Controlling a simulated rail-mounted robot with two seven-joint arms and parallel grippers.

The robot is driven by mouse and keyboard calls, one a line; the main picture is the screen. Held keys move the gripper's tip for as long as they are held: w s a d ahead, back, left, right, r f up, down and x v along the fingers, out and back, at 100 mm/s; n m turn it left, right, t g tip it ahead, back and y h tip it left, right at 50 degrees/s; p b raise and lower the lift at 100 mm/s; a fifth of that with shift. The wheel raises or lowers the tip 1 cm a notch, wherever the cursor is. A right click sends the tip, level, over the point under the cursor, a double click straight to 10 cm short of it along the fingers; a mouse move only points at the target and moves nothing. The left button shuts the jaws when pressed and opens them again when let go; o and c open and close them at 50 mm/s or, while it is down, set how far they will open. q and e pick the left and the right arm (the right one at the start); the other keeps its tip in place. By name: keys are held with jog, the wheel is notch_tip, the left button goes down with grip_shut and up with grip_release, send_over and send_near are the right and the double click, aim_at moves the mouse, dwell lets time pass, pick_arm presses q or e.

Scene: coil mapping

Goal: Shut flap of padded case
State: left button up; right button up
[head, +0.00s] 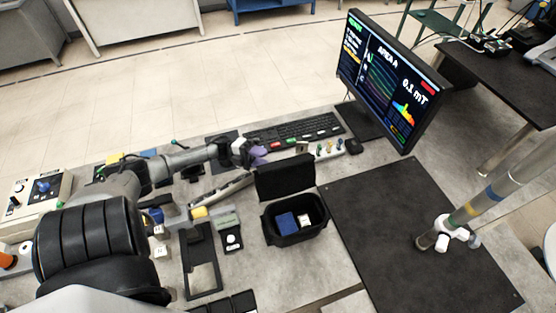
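The black padded case (272,235) stands on the grey bench near the middle of the head view. Its flap (285,178) is up, rising from the far side of the case, so the inside shows. A blue block (287,223) and a small white-topped item (305,220) lie in it. My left gripper (257,153) is just beyond the flap, to its upper left, with purplish fingertips. Small in the picture, its finger gap is not clear, and I cannot tell whether it touches the flap.
A keyboard (290,133) and a monitor (385,80) stand behind the case. Several small devices and a black frame (201,262) crowd the bench on the left.

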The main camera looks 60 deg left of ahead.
aim_at(278, 163)
pick_arm(q)
jog(key=shift+p+x, duration=0.45)
jog(key=shift+x, duration=2.65)
jog(key=shift+c, duration=0.3)
grip_shut()
